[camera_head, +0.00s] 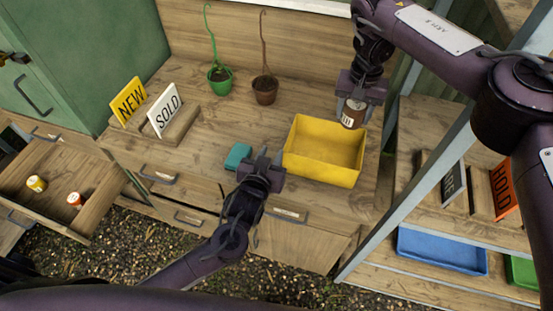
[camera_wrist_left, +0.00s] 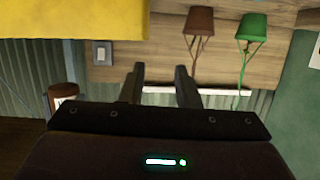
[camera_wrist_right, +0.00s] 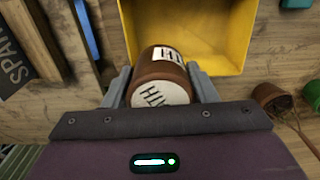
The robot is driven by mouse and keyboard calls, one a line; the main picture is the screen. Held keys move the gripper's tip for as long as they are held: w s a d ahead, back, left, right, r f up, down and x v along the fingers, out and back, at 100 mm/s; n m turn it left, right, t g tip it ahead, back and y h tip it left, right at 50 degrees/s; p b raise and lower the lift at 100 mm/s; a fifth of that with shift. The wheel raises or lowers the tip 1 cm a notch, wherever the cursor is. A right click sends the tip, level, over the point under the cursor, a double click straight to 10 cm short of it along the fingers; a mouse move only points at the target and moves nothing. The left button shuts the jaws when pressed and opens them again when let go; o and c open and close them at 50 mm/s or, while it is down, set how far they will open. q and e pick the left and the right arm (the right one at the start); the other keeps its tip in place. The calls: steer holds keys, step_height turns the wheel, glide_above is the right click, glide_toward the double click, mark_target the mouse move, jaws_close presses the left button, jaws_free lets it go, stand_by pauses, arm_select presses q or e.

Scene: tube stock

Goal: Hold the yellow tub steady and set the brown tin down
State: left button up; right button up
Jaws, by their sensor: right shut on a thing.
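The yellow tub (camera_head: 322,165) stands near the right end of the wooden bench and looks empty. It shows at the top left of the left wrist view (camera_wrist_left: 70,20) and behind the tin in the right wrist view (camera_wrist_right: 235,35). My right gripper (camera_head: 352,100) is shut on the brown tin (camera_head: 353,115), a lidded tin with a white label (camera_wrist_right: 160,70). It holds the tin by the tub's far right corner. My left gripper (camera_head: 268,157) is open and empty near the tub's left side, fingers apart (camera_wrist_left: 161,85); contact with the tub is not visible.
A teal block (camera_head: 237,156) lies beside my left gripper. Yellow NEW (camera_head: 130,100) and white SOLD (camera_head: 164,110) signs stand at the left. Green (camera_head: 220,80) and brown (camera_head: 265,90) plant pots stand at the back. An open drawer (camera_head: 60,185) holds two small tins. Metal shelving is at right.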

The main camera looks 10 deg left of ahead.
arm_select(q)
steer(key=x, duration=0.3)
steer(key=d+x, duration=0.1)
steer(key=x, duration=0.3)
steer(key=d+x, duration=0.1)
steer(key=x, duration=0.3)
steer(key=shift+s+f, duration=0.15)
steer(key=shift+f, duration=0.1)
steer(key=shift+c, duration=0.4)
jaws_close()
